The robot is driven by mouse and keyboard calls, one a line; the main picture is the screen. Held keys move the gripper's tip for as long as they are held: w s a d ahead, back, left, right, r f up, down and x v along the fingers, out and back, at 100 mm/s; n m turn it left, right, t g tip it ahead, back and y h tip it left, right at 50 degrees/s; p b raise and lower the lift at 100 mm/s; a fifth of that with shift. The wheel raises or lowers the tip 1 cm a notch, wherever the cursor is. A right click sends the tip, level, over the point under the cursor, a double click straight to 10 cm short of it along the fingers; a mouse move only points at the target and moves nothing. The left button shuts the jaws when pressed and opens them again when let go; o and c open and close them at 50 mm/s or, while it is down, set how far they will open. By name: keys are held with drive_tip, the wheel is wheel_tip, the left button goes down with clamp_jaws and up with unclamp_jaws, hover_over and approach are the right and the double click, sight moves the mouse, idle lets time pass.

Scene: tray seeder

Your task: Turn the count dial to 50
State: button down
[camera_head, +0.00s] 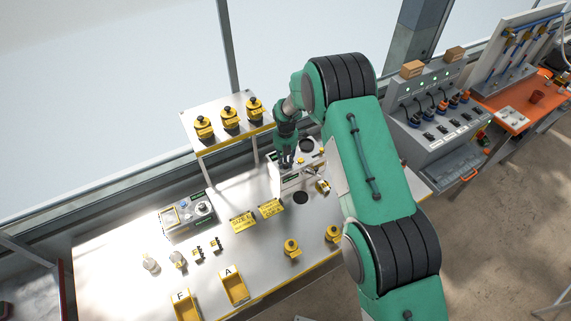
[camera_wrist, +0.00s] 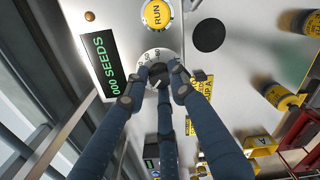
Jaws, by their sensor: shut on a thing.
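The count dial (camera_wrist: 156,72) is a dark knob on a pale round scale, on the white face of the seeder (camera_wrist: 122,17). My gripper (camera_wrist: 158,88) has its dark blue fingers closed around the knob. Scale numbers show at the far rim, but the knob's pointer setting cannot be read clearly. A green-lit display (camera_wrist: 103,66) beside the dial ends in "00 SEEDS". A yellow RUN button (camera_wrist: 157,14) sits beyond the dial. In the head view my gripper (camera_head: 287,162) is over the seeder (camera_head: 291,182), and the arm hides part of it; the dial cannot be made out there.
A raised shelf (camera_head: 216,142) with yellow, black-topped canisters stands behind left. A grey device (camera_head: 187,214), yellow labels (camera_head: 243,221) and yellow bins (camera_head: 235,287) lie on the bench. Yellow canisters (camera_head: 292,249) stand near its front edge. A socket console (camera_head: 437,113) is at right.

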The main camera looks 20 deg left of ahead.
sight(286, 163)
drive_tip(key=shift+w+r+m+b, duration=0.1)
drive_tip(key=shift+m+b, duration=0.4)
drive_tip(key=shift+m, duration=0.3)
drive_tip(key=c, duration=1.5)
unclamp_jaws()
drive_tip(key=shift+o, duration=0.2)
wheel_tip(286, 163, up, 12)
